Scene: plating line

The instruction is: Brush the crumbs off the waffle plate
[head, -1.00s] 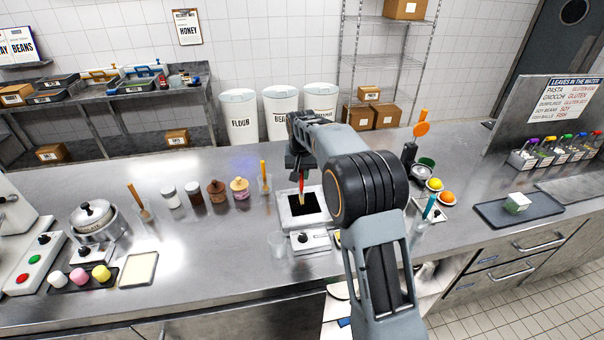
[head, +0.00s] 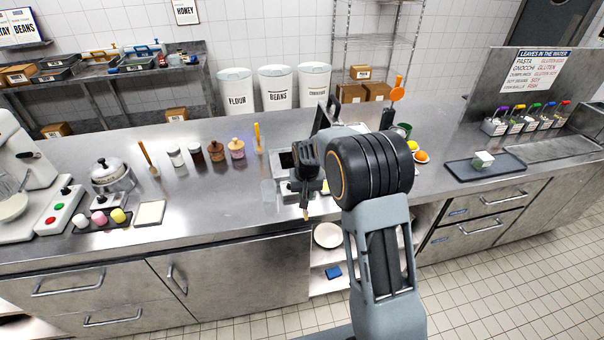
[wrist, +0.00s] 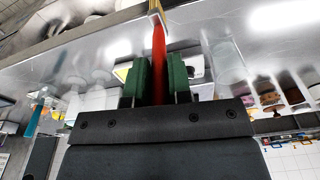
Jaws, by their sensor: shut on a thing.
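My gripper (head: 306,180) is shut on a brush with a red handle. In the wrist view the red handle (wrist: 159,50) runs between the green finger pads, with a pale head at the top edge. In the head view the brush tip (head: 306,214) points down, in line with the counter's front edge. The waffle plate (head: 286,160), a dark square in a pale appliance, shows only partly behind my gripper and arm. I cannot make out any crumbs on it.
A clear cup (head: 268,190) stands left of the appliance. An open shelf under the counter holds a white plate (head: 328,235).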

